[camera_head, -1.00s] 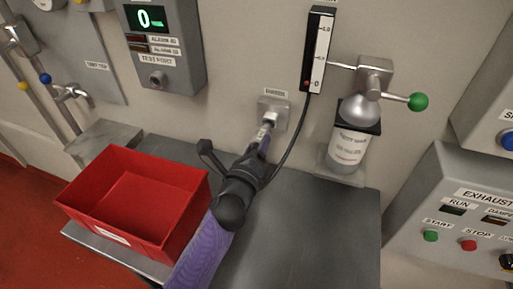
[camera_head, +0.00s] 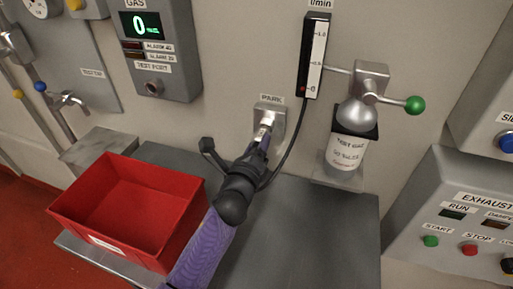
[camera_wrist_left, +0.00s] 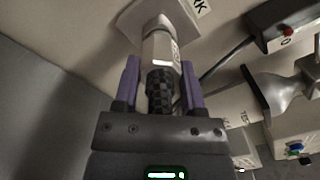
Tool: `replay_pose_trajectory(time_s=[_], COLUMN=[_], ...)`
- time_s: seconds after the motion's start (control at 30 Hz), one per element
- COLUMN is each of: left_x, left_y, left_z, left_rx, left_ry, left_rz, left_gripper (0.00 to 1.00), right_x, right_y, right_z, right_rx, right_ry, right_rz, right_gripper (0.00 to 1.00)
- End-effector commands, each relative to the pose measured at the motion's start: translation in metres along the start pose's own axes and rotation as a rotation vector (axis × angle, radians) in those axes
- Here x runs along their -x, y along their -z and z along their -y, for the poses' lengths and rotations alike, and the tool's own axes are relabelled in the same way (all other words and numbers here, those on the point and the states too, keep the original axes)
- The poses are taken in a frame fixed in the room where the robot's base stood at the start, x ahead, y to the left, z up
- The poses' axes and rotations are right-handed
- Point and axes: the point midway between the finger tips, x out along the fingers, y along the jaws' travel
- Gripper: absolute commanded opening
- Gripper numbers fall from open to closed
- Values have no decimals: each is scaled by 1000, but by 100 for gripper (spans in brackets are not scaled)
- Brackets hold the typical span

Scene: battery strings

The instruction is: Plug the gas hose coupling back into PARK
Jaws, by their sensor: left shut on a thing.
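The PARK socket (camera_head: 270,115) is a grey plate on the wall under a PARK label; it also shows at the top of the left wrist view (camera_wrist_left: 150,17). My left gripper (camera_head: 261,143) is shut on the hose coupling (camera_wrist_left: 161,60), a pale metal body with a dark knurled grip, between its purple fingers in the left wrist view. The coupling points straight at the PARK socket and its front end meets the socket; how deep it sits is hidden. The black hose (camera_head: 292,140) runs from the coupling up to the flowmeter. My right gripper is not in view.
A flowmeter (camera_head: 313,60) and a test gas bottle (camera_head: 347,150) with a green-knobbed valve (camera_head: 414,105) are to the right. The gas panel (camera_head: 160,50) reads 0. An exhaust box (camera_head: 455,215) stands far right.

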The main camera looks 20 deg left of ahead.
Motion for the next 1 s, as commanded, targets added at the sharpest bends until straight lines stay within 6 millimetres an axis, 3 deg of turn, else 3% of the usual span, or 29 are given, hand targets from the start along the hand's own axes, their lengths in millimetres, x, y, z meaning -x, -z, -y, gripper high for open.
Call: replay_pose_trajectory(time_s=[0.13, 0.17, 0.33, 0.67, 1.0], left_x=[-4, -4, -4, 2, 77], left_y=[0, 0, 0, 0, 0], left_z=[0, 0, 0, 0, 0], left_rx=[-1, -1, -1, -1, -1], left_ry=[1, 1, 1, -1, -2], left_rz=[1, 1, 1, -1, -1], left_gripper=[0, 55, 91, 94, 94], right_x=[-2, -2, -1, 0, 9], right_y=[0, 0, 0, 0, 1], right_z=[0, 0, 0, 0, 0], right_rx=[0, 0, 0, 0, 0], right_ry=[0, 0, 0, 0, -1], right_rz=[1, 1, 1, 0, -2], right_gripper=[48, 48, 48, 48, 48])
